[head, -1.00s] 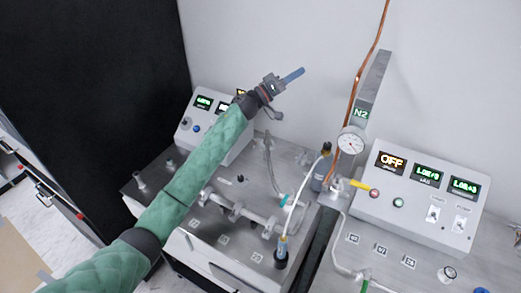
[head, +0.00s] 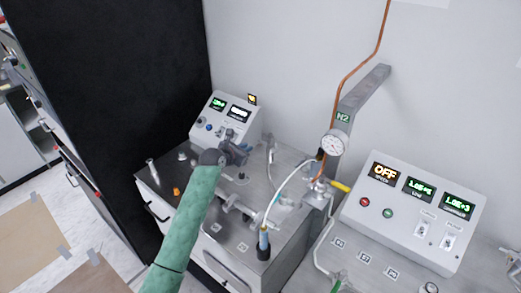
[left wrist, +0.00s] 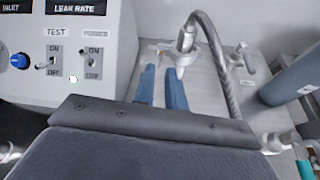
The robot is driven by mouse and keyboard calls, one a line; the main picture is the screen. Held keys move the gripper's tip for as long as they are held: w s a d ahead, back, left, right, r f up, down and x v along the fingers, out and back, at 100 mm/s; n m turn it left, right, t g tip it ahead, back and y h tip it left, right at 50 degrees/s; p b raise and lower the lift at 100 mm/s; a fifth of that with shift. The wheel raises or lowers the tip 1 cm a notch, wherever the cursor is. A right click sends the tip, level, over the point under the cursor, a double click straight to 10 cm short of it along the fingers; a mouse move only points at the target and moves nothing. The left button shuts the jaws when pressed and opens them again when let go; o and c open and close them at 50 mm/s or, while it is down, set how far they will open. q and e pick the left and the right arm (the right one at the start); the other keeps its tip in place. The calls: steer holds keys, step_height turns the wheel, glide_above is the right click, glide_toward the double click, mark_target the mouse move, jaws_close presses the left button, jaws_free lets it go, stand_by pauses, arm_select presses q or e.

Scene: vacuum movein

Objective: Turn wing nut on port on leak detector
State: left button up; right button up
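The leak detector is the left bench unit, with a control box (head: 226,120) at its back. The wrist view shows the box's panel (left wrist: 70,45) with INLET and LEAK RATE labels. A metal port fitting (left wrist: 186,38) with a braided hose (left wrist: 218,65) stands on the steel top just beyond my left fingertips. I cannot clearly make out the wing nut on it. My left gripper (left wrist: 162,72) has two blue fingers pointing at the base of the fitting, with a narrow gap and nothing between them. In the head view the left gripper (head: 240,155) is over the detector's top. My right gripper is not in view.
A clear hose (head: 288,190) and a metal pipe (head: 240,211) run across the unit's front. A pressure gauge (head: 332,145) and copper line (head: 347,80) stand to the right. A second control box (head: 410,215) reads OFF. A black panel (head: 110,100) is at left.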

mark_target(259, 147)
arm_select(q)
steer(key=shift+s+f+p+x, duration=0.15)
steer(key=shift+p+x, duration=0.4)
steer(key=shift+x, duration=0.7)
steer(key=shift+f+p+x, duration=0.15)
steer(key=shift+p+x, duration=0.4)
steer(key=shift+x, duration=0.75)
steer(key=shift+s+f+p+x, duration=0.15)
steer(key=shift+p+x, duration=0.4)
steer(key=shift+x, duration=0.7)
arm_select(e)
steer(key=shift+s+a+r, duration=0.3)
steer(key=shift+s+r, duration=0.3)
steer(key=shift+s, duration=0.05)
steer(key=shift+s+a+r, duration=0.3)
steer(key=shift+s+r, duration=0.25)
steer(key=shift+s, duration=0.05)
arm_select(q)
steer(key=shift+c, duration=0.4)
jaws_close()
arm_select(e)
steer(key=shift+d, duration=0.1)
arm_select(q)
steer(key=shift+d+r, duration=0.1)
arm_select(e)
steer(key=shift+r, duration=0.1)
